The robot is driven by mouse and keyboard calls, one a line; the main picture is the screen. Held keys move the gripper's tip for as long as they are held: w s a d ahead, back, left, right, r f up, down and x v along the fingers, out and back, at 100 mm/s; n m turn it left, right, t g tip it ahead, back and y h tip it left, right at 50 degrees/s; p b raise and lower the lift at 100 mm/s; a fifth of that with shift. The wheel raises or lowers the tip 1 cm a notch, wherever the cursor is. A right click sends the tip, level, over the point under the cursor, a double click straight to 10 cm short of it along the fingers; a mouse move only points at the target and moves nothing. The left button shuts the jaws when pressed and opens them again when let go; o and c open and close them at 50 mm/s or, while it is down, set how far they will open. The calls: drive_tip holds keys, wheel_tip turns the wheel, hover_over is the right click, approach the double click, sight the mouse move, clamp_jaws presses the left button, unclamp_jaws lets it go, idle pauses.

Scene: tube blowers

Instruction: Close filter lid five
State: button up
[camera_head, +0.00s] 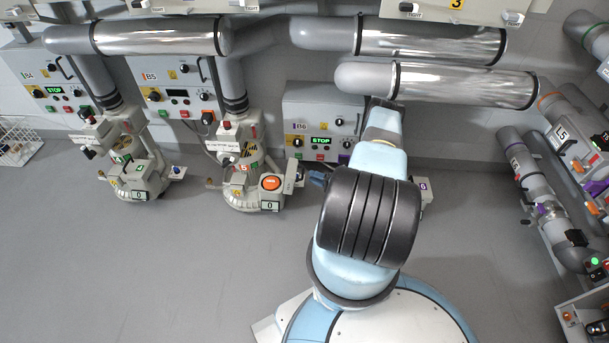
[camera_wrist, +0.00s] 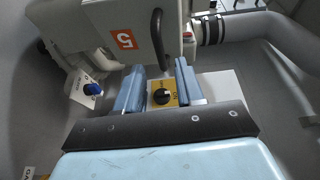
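Filter unit five (camera_head: 246,185) stands on the floor below panel B5, with a 5 label on it. In the wrist view, a grey part with an orange 5 label (camera_wrist: 125,40) lies ahead of my gripper, and a black bar handle (camera_wrist: 160,38) stands on it. I cannot tell how far the lid is open. My gripper (camera_wrist: 160,78) is open, its two blue fingers apart with nothing held between them. The handle is just beyond the fingertips; I see no contact. A black knob on a yellow plate (camera_wrist: 162,97) shows between the fingers, further back. My arm mostly hides the gripper in the head view.
Filter unit four (camera_head: 132,165) stands to the left. Panel B6 (camera_head: 318,125) is on the wall behind my arm, and large pipes (camera_head: 435,82) run above. Pipes and panels line the right side. The floor (camera_head: 110,265) at front left is clear. A blue knob (camera_wrist: 92,89) sits left of the fingers.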

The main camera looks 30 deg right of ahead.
sight(295, 177)
drive_tip(key=shift+x, duration=2.45)
clamp_jaws()
drive_tip(key=shift+a, duration=0.1)
